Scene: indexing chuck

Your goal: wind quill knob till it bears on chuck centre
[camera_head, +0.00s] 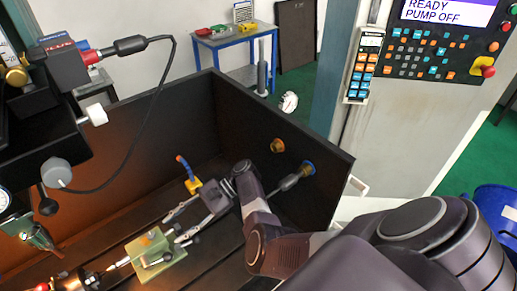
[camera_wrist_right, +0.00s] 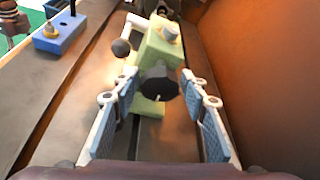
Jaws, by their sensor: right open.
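The green tailstock (camera_head: 150,250) stands on the dark machine bed at the lower left of the head view; it also shows in the right wrist view (camera_wrist_right: 160,50). Its dark round quill knob (camera_wrist_right: 160,85) faces my right wrist camera. My right gripper (camera_head: 174,227) is open at the knob's side of the tailstock. In the right wrist view its two padded fingers (camera_wrist_right: 159,80) lie either side of the knob, with visible gaps. The chuck (camera_head: 72,281) seems to be at the bottom left of the head view, partly cut off. The quill tip's gap to it is unclear. My left gripper is not seen.
A dark enclosure wall (camera_head: 265,125) stands behind my right arm. A blue coolant hose (camera_head: 183,166) rises from a yellow block behind the gripper. Machine head parts with a hanging cable (camera_head: 160,100) overhang at the left. A blue block (camera_wrist_right: 62,32) is at the wrist view's upper left.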

